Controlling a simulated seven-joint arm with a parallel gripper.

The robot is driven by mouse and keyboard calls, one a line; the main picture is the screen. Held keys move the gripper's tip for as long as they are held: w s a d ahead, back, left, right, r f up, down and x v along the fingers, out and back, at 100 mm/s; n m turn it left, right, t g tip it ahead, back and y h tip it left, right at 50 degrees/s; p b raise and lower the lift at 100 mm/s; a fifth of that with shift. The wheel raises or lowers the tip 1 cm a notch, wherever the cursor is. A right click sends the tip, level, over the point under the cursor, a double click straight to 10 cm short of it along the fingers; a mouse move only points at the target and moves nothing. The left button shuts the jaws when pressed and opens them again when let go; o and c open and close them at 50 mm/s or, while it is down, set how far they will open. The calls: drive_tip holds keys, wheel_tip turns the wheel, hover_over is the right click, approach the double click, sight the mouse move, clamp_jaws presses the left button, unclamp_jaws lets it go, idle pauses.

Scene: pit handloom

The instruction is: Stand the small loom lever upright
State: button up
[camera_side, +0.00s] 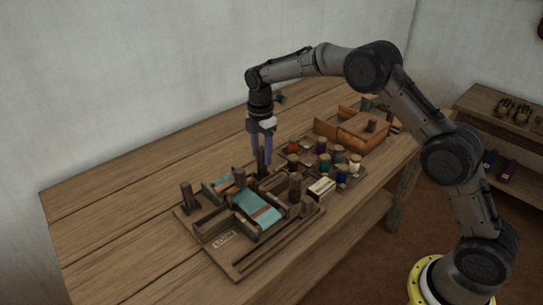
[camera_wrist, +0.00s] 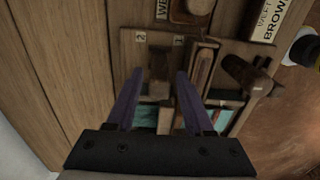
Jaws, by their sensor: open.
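My gripper points down and is open. In the wrist view its purple fingers stand on either side of the dark lever (camera_wrist: 160,88), near labels 2 and 1. I cannot tell whether they touch it. The lever's foot is partly hidden. Other wooden posts stand at the loom's left (camera_side: 187,196), middle (camera_side: 239,178) and right (camera_side: 295,186).
A tray of several thread spools (camera_side: 325,163) and a white label block (camera_side: 321,188) lie right of the loom. An orange-brown wooden box (camera_side: 352,132) stands behind them. The table's left part (camera_side: 110,220) is clear. A shelf (camera_side: 500,110) stands at far right.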

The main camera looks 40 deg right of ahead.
drive_tip(key=shift+o, duration=0.8)
drive_tip(key=shift+r, duration=3.25)
